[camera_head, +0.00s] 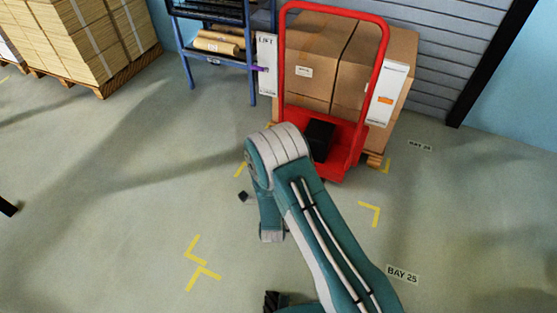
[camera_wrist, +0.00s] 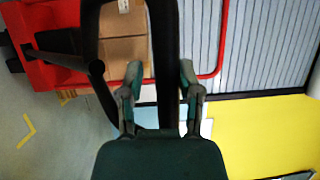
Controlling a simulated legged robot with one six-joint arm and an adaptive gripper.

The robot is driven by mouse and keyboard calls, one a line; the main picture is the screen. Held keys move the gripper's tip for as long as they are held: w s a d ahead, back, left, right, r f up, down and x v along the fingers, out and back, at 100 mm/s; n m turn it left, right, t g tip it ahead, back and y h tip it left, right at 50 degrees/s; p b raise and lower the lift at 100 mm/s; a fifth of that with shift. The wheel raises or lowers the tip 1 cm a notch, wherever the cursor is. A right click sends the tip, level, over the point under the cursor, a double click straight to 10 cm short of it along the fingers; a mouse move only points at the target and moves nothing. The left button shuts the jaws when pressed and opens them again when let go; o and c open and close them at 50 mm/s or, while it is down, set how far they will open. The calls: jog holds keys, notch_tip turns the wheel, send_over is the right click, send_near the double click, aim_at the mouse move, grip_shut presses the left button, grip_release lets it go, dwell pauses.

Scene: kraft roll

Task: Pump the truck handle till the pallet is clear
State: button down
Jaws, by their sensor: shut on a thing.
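The red truck (camera_head: 343,165) stands against the pallet load, its tall red frame (camera_head: 383,50) in front of cardboard boxes (camera_head: 318,50). A black pump block (camera_head: 319,138) sits low on it. In the wrist view a black looped handle (camera_wrist: 163,50) comes close to the camera, with a dark shaft (camera_wrist: 52,54) running left toward the red truck body (camera_wrist: 48,72). My gripper (camera_wrist: 160,80) has one finger on each side of a black handle bar and is shut on it. In the head view my arm hides the handle and gripper. A corner of the wooden pallet (camera_head: 375,160) shows beneath the boxes.
A blue rack (camera_head: 185,55) with brown rolls (camera_head: 217,43) stands left of the truck. A stacked pallet (camera_head: 100,88) is at the upper left. A grey shutter (camera_head: 455,45) is behind. The floor with yellow corner marks (camera_head: 195,250) is mostly open.

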jog(key=shift+s+f, duration=0.45)
jog(key=shift+f, duration=0.4)
jog(key=shift+c, duration=2.4)
grip_release()
jog(key=shift+w, duration=0.25)
jog(key=s, duration=1.2)
jog(key=shift+d+f, duration=0.25)
jog(key=shift+d, duration=0.1)
jog(key=shift+w, duration=0.15)
